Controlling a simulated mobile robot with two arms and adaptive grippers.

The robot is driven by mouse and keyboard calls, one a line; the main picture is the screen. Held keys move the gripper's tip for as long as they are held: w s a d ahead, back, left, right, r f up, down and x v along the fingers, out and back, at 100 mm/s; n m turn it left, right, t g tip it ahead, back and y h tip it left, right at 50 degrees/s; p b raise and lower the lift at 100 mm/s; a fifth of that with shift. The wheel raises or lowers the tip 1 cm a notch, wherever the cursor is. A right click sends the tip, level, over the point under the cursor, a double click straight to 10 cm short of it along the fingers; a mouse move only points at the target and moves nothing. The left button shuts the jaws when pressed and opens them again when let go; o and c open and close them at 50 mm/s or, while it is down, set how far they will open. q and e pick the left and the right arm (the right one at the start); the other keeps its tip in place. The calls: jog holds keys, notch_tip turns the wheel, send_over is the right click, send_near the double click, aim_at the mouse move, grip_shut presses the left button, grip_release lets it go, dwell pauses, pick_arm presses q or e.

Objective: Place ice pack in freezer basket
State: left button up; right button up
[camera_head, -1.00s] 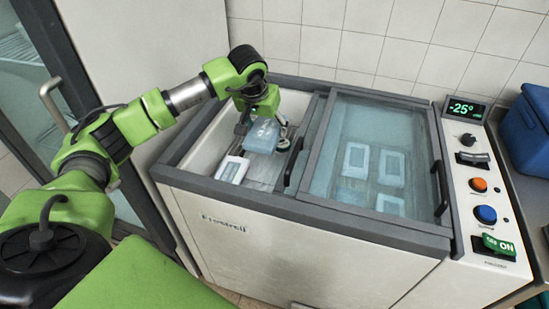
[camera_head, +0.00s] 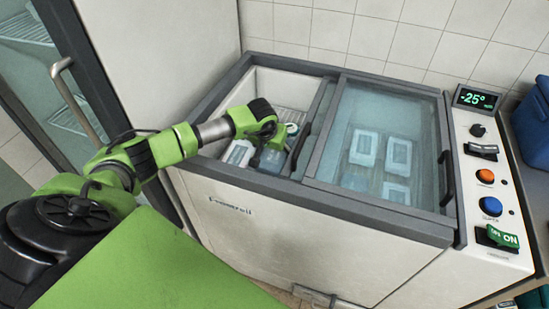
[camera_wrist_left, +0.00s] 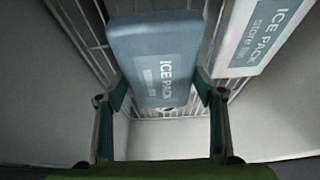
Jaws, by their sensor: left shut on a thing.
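A blue-grey ice pack (camera_head: 271,161) is inside the open left half of the chest freezer. It shows large in the left wrist view (camera_wrist_left: 155,50), with "ICE PACK" printed on it. My left gripper (camera_wrist_left: 160,90) is shut on its near end, one finger on each side. In the head view my left gripper (camera_head: 278,140) partly hides the pack. White wire basket bars (camera_wrist_left: 85,22) show behind the pack; I cannot tell whether it touches them. A white-and-blue ice pack (camera_head: 238,153) lies beside it, also in the left wrist view (camera_wrist_left: 262,35). My right gripper is not in view.
A glass lid (camera_head: 375,140) covers the freezer's right half, with several white packs beneath. The freezer's front rim (camera_head: 340,211) and the lid's dark handle (camera_head: 302,147) are close to my left gripper. A control panel (camera_head: 488,180) reading -25° stands at the right.

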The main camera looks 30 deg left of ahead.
aim_at(273, 155)
pick_arm(q)
notch_tip(273, 155, down, 3)
jog(key=shift+f, duration=0.15)
jog(key=shift+f, duration=0.1)
jog(key=o, duration=1.2)
jog(key=shift+f, duration=0.15)
jog(key=o, duration=0.4)
jog(key=shift+o, duration=0.2)
